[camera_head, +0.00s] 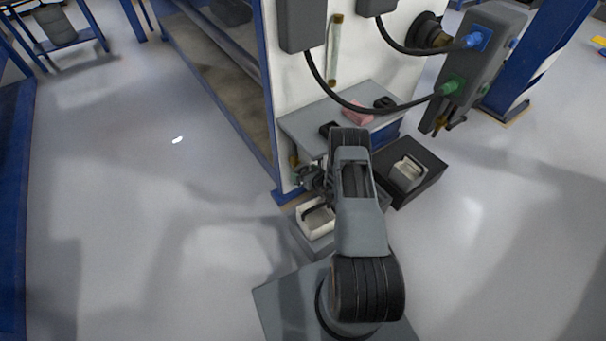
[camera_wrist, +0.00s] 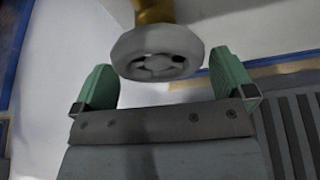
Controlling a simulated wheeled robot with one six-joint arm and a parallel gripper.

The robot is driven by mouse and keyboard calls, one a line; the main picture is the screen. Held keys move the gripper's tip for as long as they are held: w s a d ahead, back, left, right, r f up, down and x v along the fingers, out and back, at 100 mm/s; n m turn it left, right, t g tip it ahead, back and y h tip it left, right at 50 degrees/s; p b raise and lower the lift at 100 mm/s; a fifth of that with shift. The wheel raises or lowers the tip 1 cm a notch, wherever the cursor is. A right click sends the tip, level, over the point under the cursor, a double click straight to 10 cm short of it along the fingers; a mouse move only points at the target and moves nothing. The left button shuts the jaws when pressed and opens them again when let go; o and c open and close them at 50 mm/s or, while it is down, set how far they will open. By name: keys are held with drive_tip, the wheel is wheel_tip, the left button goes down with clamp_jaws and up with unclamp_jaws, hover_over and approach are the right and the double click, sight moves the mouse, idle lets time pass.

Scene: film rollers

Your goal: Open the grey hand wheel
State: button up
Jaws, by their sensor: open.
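The grey hand wheel (camera_wrist: 157,53) is round and spoked, on a brass stem (camera_wrist: 154,10), in the upper middle of the wrist view. My gripper (camera_wrist: 163,80) is open, with one green finger on each side of the wheel and a visible gap to the wheel at both sides. The wheel sits at the level of the fingertips, and nothing is gripped. In the head view my gripper (camera_head: 312,178) is low beside the machine's corner, below the grey shelf. The wheel cannot be made out clearly there, as my arm and gripper crowd that spot.
A grey shelf (camera_head: 300,131) holds a pink block (camera_head: 357,113) and small black items. A dark crate (camera_head: 428,171) with a pale container (camera_head: 406,173) stands on the floor at right. Another pale container (camera_head: 315,220) is under my arm. The floor at left is clear.

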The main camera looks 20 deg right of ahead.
drive_tip(key=shift+x, duration=0.8)
drive_tip(key=shift+c, duration=0.4)
drive_tip(key=c, duration=0.7)
drive_tip(key=shift+o, duration=0.2)
